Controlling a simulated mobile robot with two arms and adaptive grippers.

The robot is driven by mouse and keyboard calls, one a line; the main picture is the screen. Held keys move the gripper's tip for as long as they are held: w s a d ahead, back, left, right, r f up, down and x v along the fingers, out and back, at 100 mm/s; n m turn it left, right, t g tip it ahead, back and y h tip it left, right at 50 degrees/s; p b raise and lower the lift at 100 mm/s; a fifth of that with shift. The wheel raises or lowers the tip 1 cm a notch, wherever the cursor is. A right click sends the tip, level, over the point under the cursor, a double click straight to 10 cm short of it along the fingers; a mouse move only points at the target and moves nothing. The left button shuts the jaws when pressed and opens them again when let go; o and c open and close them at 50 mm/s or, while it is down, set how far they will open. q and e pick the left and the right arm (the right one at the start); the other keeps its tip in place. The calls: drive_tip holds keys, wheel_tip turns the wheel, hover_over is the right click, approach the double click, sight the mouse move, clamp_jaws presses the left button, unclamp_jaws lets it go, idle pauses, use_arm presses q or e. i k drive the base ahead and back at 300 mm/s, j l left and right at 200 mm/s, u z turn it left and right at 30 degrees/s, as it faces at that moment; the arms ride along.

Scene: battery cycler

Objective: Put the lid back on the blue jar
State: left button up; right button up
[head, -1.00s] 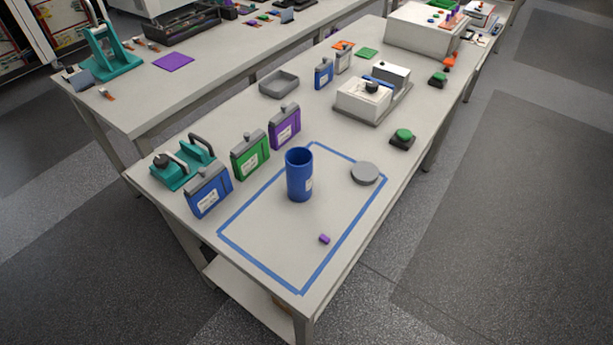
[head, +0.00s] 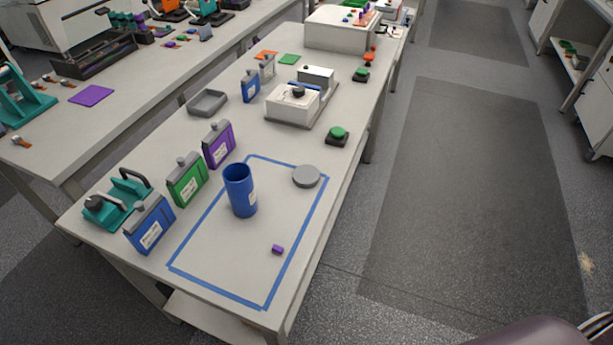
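The blue jar (head: 240,191) stands upright and open-topped inside a blue tape rectangle on the table, with a white label on its side. A round grey lid (head: 306,176) lies flat on the table to the right of the jar, near the tape's right corner and apart from the jar. Neither of my grippers shows in the head view.
A small purple cylinder (head: 277,249) lies inside the tape (head: 219,287). Blue (head: 150,223), green (head: 186,180) and purple (head: 219,144) flat containers stand left of the jar. A green button (head: 337,134) sits behind the lid. Bare floor lies right of the table.

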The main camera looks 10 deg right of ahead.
sight(236, 176)
drive_tip(key=l+u, duration=0.1)
drive_tip(key=l, duration=0.3)
drive_tip(key=k+l, duration=0.15)
drive_tip(key=l, duration=0.3)
drive_tip(key=i+l+u, duration=0.35)
drive_tip(key=i+l, duration=0.2)
drive_tip(key=l, duration=0.35)
drive_tip(key=i+u, duration=0.15)
drive_tip(key=i, duration=0.25)
